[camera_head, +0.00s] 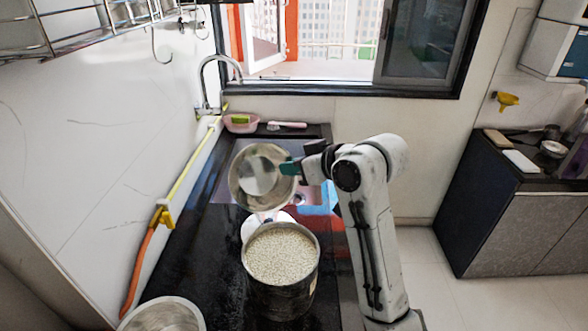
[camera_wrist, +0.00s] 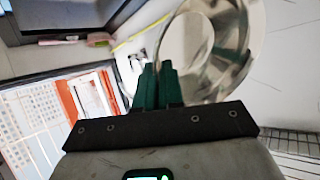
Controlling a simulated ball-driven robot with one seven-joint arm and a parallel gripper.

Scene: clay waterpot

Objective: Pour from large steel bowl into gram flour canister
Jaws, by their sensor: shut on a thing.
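My gripper (camera_head: 290,168) is shut on the rim of a shiny steel bowl (camera_head: 245,192), which I take to be the large steel bowl. The bowl is held in the air, strongly tilted, its round open side towards the head camera. In the wrist view the green fingers (camera_wrist: 157,75) pinch the edge of the bowl (camera_wrist: 235,45). A tall round canister (camera_head: 284,300), which I take to be the gram flour canister, stands upright on the black counter. Pale grains (camera_head: 281,254) fill it nearly to its rim. The bowl is above and behind it, apart from it. No falling stream shows.
Another steel bowl (camera_head: 162,316) is at the bottom left. A white round thing (camera_head: 255,224) lies partly hidden behind the canister. A tap (camera_head: 205,80), a pink basin (camera_head: 240,122) and a yellow-orange hose (camera_head: 160,215) line the wall. The black counter (camera_head: 205,260) left of the canister is clear.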

